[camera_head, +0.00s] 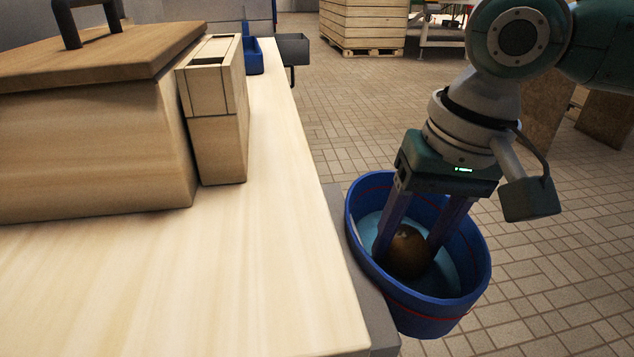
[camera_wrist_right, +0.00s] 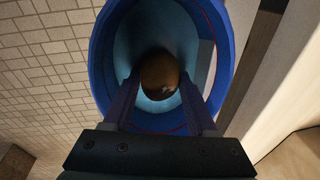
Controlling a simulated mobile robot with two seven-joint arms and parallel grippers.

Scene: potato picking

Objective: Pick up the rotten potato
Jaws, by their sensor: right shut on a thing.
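A brown potato (camera_head: 408,252) with dark patches is inside a blue bucket (camera_head: 425,313) beside the table. My right gripper (camera_head: 410,246) reaches down into the bucket, with one finger on each side of the potato, and is shut on it. In the right wrist view the potato (camera_wrist_right: 160,75) sits between the fingertips of the right gripper (camera_wrist_right: 160,84), with the bucket's blue rim (camera_wrist_right: 101,60) around them. I cannot tell whether the potato touches the bucket's floor. My left gripper is not in view.
A pale wooden table (camera_head: 230,265) fills the left side, its edge close to the bucket. Open tiled floor lies to the right.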

